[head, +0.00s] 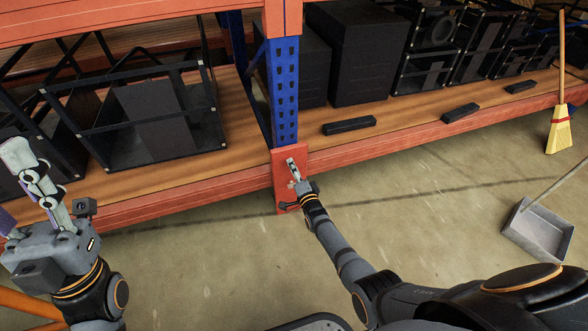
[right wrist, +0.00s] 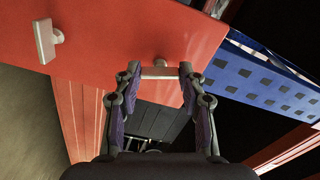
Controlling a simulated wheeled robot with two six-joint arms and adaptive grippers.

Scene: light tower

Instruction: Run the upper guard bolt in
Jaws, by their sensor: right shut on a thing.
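The upper guard bolt (right wrist: 160,72) is a pale T-shaped bolt on the red guard plate (head: 289,202) at the foot of the blue upright. My right gripper (head: 293,168) is at the plate's face in the head view. In the right wrist view its two fingertips (right wrist: 158,77) are shut on the ends of the bolt's crossbar. The bolt's shank meets the plate; its thread is hidden. A second T-shaped bolt (right wrist: 47,40) stands out from the plate, farther from the upright. My left gripper (head: 32,177) is raised at the left, away from the plate; its opening is unclear.
The blue upright (head: 284,95) rises behind the guard. A wooden shelf deck (head: 230,135) holds black frames, boxes and small dark bars. A broom (head: 560,125) and a grey dustpan (head: 538,230) are at the right. The floor in front is mostly clear.

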